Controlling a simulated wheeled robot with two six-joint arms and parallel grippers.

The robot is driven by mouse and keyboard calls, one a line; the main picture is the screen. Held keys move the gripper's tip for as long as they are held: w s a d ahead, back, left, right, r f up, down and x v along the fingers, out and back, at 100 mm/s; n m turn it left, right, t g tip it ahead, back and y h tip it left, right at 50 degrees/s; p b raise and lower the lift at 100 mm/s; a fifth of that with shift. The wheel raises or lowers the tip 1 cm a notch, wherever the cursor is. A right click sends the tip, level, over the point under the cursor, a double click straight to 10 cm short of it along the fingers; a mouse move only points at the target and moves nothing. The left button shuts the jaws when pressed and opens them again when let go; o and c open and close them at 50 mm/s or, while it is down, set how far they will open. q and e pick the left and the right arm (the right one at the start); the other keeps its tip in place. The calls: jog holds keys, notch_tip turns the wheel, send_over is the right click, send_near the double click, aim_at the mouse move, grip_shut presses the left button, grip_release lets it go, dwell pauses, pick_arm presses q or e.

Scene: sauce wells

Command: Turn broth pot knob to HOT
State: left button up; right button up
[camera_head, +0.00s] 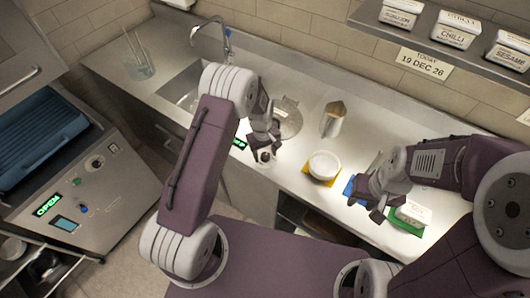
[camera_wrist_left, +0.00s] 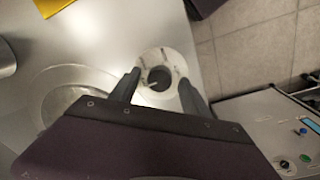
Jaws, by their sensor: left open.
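The black knob (camera_head: 264,156) with a pale dial ring sits at the counter's front edge. In the left wrist view the dark knob (camera_wrist_left: 159,79) and its white ring (camera_wrist_left: 168,58) show between my two fingers. My left gripper (camera_wrist_left: 159,88) is open, with one finger on each side of the knob; contact cannot be told. In the head view my left gripper (camera_head: 263,138) is over the knob. A round pot lid (camera_head: 289,118) is set in the counter just behind. The dial lettering is too small to read. My right gripper (camera_head: 366,204) looks open and empty near a blue mat.
A white bowl (camera_head: 324,165) stands on a yellow mat (camera_head: 319,181). A metal scoop-like vessel (camera_head: 332,119) stands behind it. A white tub (camera_head: 413,213) is on a green mat at right. A lit green display (camera_head: 240,144) is left of the knob; the sink (camera_head: 185,86) lies further left.

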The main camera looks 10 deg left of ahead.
pick_arm(q)
jog(key=shift+w+a, duration=0.1)
jog(key=c, duration=0.4)
grip_shut()
